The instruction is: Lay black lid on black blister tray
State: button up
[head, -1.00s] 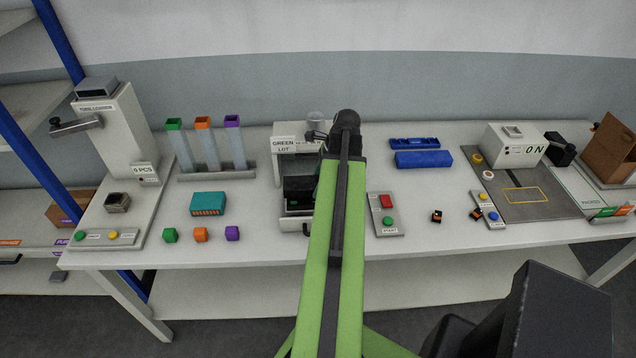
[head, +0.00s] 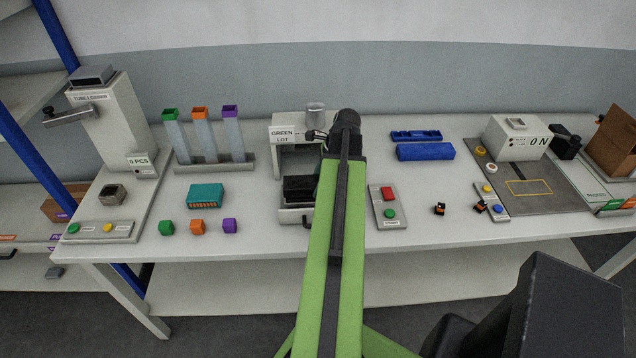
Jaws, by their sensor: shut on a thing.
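A black block-like piece (head: 298,188) shows at the front opening of the light machine marked GREEN LOT, over its pulled-out drawer (head: 293,218). Its right side is cut off by my green arm, and a small green spot shows at its right edge. I cannot tell whether it is the black lid, the black blister tray or both together. My arm reaches forward over the bench to this machine. My gripper's jaws are hidden behind the arm, so what they touch does not show.
A tube rack (head: 214,163) and teal box (head: 206,195) stand left. Right of my arm are a red-and-green button panel (head: 388,208), a blue tray (head: 416,136) and a blue block (head: 425,152).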

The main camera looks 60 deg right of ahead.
jog(key=shift+f+b, duration=1.3)
dwell(0.4)
jog(key=o, duration=1.6)
jog(key=shift+r, duration=0.1)
jog(key=p+v, duration=1.6)
jog(key=v, duration=0.1)
jog(key=shift+s+r, duration=0.1)
jog(key=shift+s, duration=0.1)
